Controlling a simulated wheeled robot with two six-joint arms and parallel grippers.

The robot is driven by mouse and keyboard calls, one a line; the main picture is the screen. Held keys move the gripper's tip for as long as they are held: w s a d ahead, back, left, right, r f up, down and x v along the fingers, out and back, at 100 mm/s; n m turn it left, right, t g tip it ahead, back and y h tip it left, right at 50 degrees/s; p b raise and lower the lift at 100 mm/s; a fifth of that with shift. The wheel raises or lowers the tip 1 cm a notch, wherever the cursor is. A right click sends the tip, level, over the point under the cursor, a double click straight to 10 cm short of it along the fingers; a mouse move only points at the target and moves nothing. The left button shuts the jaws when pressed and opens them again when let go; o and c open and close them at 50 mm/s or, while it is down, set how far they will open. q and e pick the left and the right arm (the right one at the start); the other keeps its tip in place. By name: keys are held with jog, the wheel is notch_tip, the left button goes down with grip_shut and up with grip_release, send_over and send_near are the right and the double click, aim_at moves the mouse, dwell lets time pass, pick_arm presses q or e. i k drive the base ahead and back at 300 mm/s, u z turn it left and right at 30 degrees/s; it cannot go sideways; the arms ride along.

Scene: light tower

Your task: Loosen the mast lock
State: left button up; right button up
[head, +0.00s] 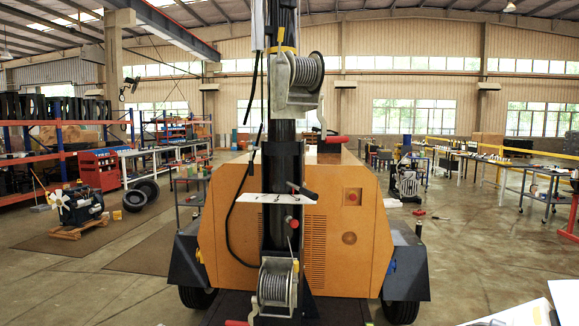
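The light tower's black mast (283,135) stands upright in the middle of the head view, in front of an orange cabinet (345,245). A dark handle with a rounded end (303,190) sticks out at mid-height of the mast, beside a white plate (262,198). A red knob (292,223) sits just below it. A red-gripped crank (333,139) points right higher up. I cannot tell for certain which of these is the mast lock, or whether it is tight. Neither of my grippers is in view.
A cable winch (300,80) sits high on the mast and another winch (275,287) low down. A black cable (237,215) hangs at the mast's left. Dark fenders (405,270) flank the trailer.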

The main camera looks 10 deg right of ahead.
aim_at(251, 147)
jog(key=z, duration=0.05)
jog(key=i, duration=0.25)
jog(key=z, duration=0.05)
jog(key=k, duration=0.65)
jog(key=u, duration=0.65)
jog(key=i, duration=0.55)
jog(key=u, duration=1.2)
jog(key=i, duration=1.45)
jog(key=z, duration=0.65)
jog(key=i, duration=0.65)
jog(key=z, duration=0.7)
